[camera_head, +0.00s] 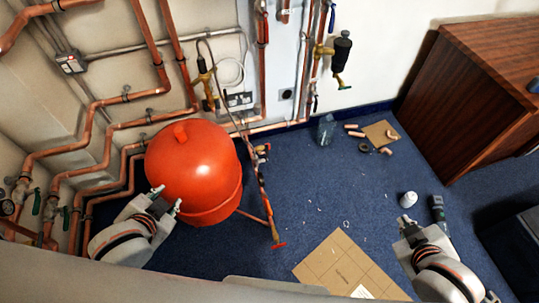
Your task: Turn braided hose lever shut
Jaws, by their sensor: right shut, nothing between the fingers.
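A braided hose (214,62) loops down the wall beside a brass valve (204,77) and runs down past the right side of the red vessel (195,160). A small valve with red and yellow parts (262,150) sits along this line. A red lever (278,245) is at its lower end near the floor. I cannot tell for sure which lever belongs to the braided hose. My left gripper (166,199) is open, its fingertips apart in front of the vessel, and is clear of these levers. My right gripper (407,223) is shut and empty at the lower right, far from them.
Copper pipes (108,135) with green-handled valves line the left wall. A black filter (342,48) hangs on the back wall. Cardboard (345,265), a white object (408,199) and a dark tool (438,208) lie on the blue floor. A wooden cabinet (480,90) stands right.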

